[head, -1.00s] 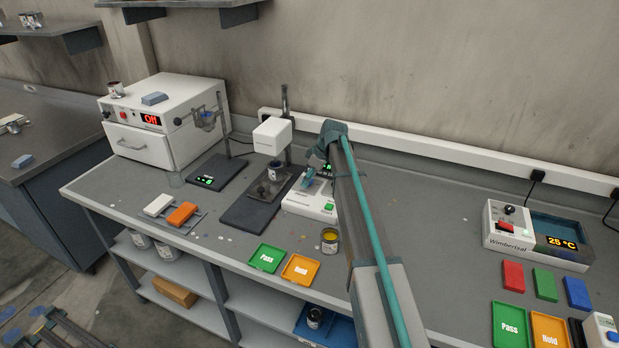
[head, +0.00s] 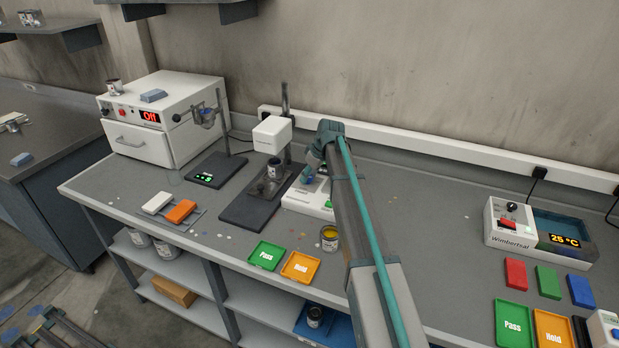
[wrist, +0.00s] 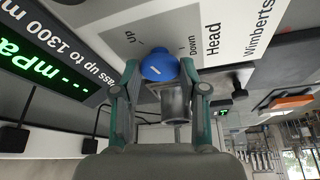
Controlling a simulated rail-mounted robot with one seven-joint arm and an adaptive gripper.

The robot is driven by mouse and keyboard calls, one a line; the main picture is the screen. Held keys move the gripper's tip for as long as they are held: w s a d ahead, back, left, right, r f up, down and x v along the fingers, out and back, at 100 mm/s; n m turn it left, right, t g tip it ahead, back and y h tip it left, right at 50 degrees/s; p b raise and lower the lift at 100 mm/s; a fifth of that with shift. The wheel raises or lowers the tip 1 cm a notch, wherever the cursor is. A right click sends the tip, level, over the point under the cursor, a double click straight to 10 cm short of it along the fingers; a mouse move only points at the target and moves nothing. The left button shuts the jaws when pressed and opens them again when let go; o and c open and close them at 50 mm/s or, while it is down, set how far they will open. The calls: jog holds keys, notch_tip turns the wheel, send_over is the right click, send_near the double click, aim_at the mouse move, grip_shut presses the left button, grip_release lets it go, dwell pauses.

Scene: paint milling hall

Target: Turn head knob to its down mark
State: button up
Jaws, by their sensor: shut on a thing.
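The blue head knob (wrist: 158,66) is in the upper middle of the wrist view, on the white face of the viscometer panel (wrist: 235,30). The panel reads "Up", "Down", "Head" and "Wimbertsal".
A stand with a white head (head: 273,136) and a dark can (head: 275,168) are just left of my gripper. The bench to the right is clear up to the Wimbertsal bath (head: 540,238).

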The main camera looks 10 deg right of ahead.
jog(key=m, duration=0.2)
jog(key=m+h+b, duration=0.1)
jog(key=m, duration=0.1)
jog(key=shift+s+a+m+t+h, duration=0.2)
jog(key=shift+m+t+h, duration=0.1)
jog(key=shift+t, duration=0.1)
jog(key=m+h, duration=0.1)
jog(key=m, duration=0.1)
jog(key=m+h+b, duration=0.1)
jog(key=m, duration=0.2)
jog(key=shift+w+a, duration=0.15)
jog(key=shift+a, duration=0.05)
jog(key=m+h, duration=0.1)
jog(key=m, duration=0.2)
jog(key=m+h+b, duration=0.1)
jog(key=m, duration=0.1)
jog(key=shift+w+a+m+g, duration=0.1)
jog(key=shift+a+m+g, duration=0.1)
jog(key=shift+m+g, duration=0.2)
jog(key=m+b, duration=0.1)
jog(key=m, duration=0.1)
jog(key=m+g+h, duration=0.1)
jog(key=m, duration=0.2)
jog(key=shift+g+b, duration=0.3)
jog(key=shift+b, duration=0.1)
jog(key=o, duration=1.1)
jog(key=shift+o, duration=0.2)
jog(key=shift+w, duration=0.1)
